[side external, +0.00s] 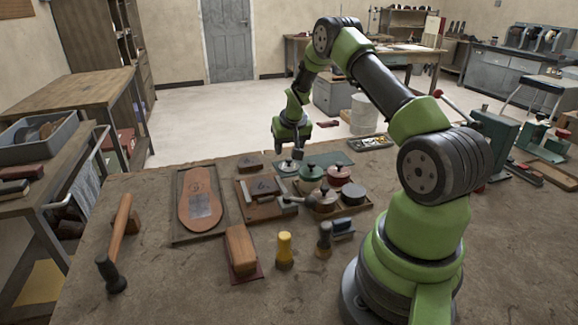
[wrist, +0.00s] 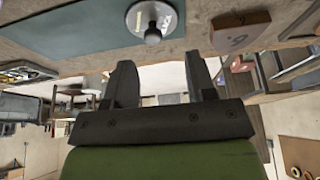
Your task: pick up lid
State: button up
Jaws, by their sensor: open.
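A round silver-grey lid with a knob (wrist: 150,18) lies at the edge of a teal mat at the top of the wrist view. In the side view a small grey lid (side external: 287,167) sits just below my gripper (side external: 288,152).
The teal mat (wrist: 75,28) lies beside the lid. A wooden block (wrist: 240,32) is to its right.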

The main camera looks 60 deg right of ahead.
aim_at(289, 159)
jog(key=f, duration=0.2)
jog(key=d+f, duration=0.1)
jog(key=shift+f, duration=0.4)
jog(key=shift+w+d+f, duration=0.2)
jog(key=shift+w+f, duration=0.05)
jog(key=shift+f, duration=0.3)
grip_shut()
